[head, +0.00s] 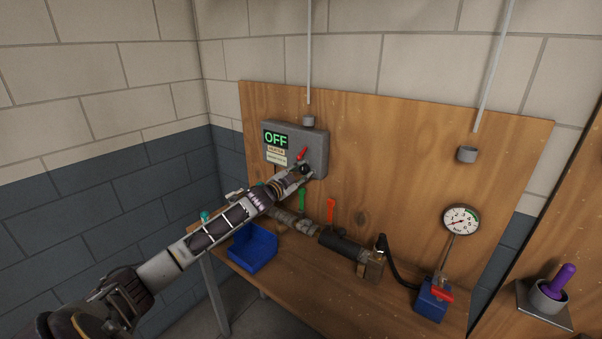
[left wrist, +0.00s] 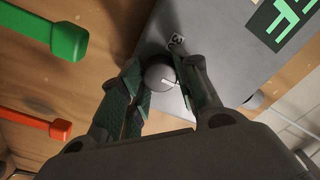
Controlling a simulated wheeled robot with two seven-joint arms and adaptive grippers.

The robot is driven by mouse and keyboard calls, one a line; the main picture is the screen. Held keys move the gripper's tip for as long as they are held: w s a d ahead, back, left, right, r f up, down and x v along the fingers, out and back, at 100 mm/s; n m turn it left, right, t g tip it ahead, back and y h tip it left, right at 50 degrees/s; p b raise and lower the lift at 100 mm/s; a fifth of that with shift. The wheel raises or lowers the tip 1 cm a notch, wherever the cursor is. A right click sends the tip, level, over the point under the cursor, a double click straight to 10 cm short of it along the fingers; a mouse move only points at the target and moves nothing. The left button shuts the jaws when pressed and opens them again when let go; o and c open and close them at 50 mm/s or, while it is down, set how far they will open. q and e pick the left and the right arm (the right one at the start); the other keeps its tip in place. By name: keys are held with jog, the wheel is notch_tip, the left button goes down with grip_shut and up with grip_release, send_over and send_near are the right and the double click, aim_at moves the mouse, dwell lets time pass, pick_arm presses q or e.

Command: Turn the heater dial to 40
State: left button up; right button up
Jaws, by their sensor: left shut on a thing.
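The heater is a grey box (head: 314,146) on the wooden board, with a lit green display (head: 275,139) reading OFF. My left gripper (head: 303,171) is at the lower right of the box front. In the left wrist view its fingers (left wrist: 163,74) are shut around the round grey dial (left wrist: 157,76), one on each side. A white line shows on the dial's face. A small number label (left wrist: 176,42) sits beside the dial, partly readable as a 3. My right gripper is in neither view.
Below the box, a green handle (head: 302,200) and an orange handle (head: 331,209) stand on the piping, close to my left arm. A blue bin (head: 253,250) lies on the bench. A pressure gauge (head: 461,220) and a purple-handled tool (head: 559,281) are far right.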

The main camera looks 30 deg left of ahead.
pick_arm(q)
jog(key=o, duration=1.1)
jog(key=shift+c, duration=0.2)
jog(key=shift+s, duration=0.2)
jog(key=s, duration=1.1)
jog(key=shift+s+a+f, duration=0.25)
jog(key=shift+a, duration=0.15)
dwell(0.4)
dwell(0.8)
